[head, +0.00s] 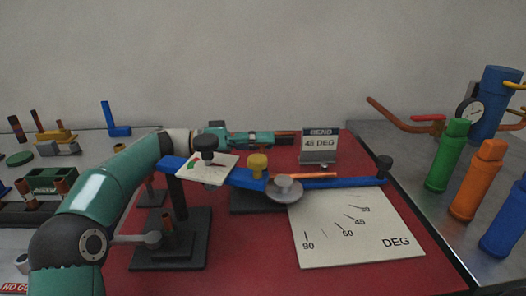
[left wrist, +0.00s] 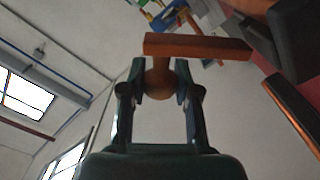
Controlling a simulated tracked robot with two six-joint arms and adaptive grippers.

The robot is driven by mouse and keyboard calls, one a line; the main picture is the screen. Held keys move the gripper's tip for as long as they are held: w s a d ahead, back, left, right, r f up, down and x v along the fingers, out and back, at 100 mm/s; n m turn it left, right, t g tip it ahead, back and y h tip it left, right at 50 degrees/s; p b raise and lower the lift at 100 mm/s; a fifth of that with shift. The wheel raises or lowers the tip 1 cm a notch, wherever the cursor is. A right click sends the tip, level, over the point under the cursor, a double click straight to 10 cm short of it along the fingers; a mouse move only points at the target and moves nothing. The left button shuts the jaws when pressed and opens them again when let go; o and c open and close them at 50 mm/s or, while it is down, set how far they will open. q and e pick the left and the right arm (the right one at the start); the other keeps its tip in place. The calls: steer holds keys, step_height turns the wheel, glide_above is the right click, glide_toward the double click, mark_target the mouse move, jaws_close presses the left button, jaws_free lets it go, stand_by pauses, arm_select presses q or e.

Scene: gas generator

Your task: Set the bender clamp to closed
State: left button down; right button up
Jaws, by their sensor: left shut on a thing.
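The bender stands on the red mat, with a blue bar (head: 345,183), a grey round hub (head: 284,190) and a yellow knob (head: 258,165). At its left is a white plate (head: 216,172) with small red and green marks and a black knob (head: 206,147). I cannot tell from these views whether the clamp is open or closed. My left gripper (head: 284,138) reaches rightward behind the bender. In the left wrist view my left gripper (left wrist: 160,82) is shut on the rounded end of a brown bar-shaped piece (left wrist: 200,46). My right gripper is not in view.
A white degree card (head: 350,250) lies in front of the bender. A sign (head: 320,146) reading 45 DEG stands behind it. Green (head: 447,155), orange (head: 478,180) and blue (head: 507,222) bottles stand at the right. A black stand (head: 170,250) is at the front left.

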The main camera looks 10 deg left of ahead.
arm_select(q)
steer(key=shift+f, duration=0.3)
steer(key=c, duration=0.8)
jaws_free()
steer(key=shift+w, duration=0.1)
steer(key=shift+c, duration=0.2)
steer(key=shift+r, duration=0.1)
steer(key=v, duration=1.2)
